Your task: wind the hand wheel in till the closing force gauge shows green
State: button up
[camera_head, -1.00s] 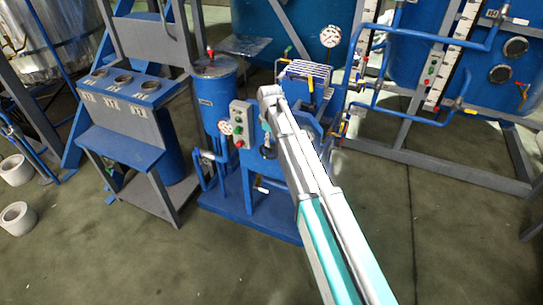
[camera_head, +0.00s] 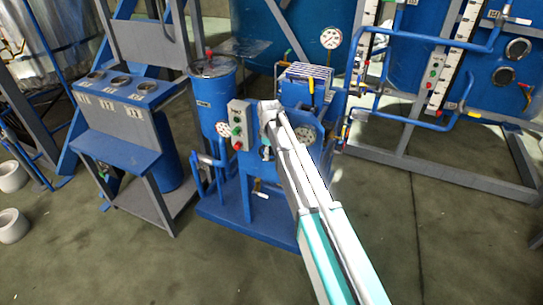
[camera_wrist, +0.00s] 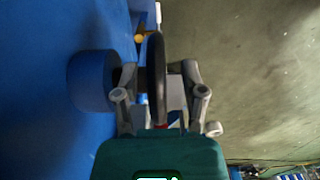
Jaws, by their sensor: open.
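The hand wheel (camera_wrist: 156,80) shows in the wrist view as a dark rim seen nearly edge-on. My gripper (camera_wrist: 158,78) is open, with one finger on each side of the rim. I cannot tell whether either finger touches it. A blue round hub or boss (camera_wrist: 92,80) lies left of the fingers. In the head view my arm hides most of the wheel and my gripper.
The blue unit's base plate (camera_head: 250,222) stands on the floor. A blue cylinder (camera_head: 213,100), a small gauge (camera_head: 223,129) and a button box (camera_head: 239,124) are left of my arm. A blue desk (camera_head: 115,150) stands further left. The floor at front right is clear.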

dwell(0.3)
grip_shut()
jog(key=shift+s+f, duration=0.1)
jog(key=shift+s+d+y, duration=0.1)
jog(key=shift+d+y, duration=0.05)
jog(key=shift+y, duration=0.55)
jog(key=shift+f+t+y+b, duration=0.1)
jog(key=shift+t+y+b, duration=0.35)
jog(key=shift+y, duration=0.15)
grip_release()
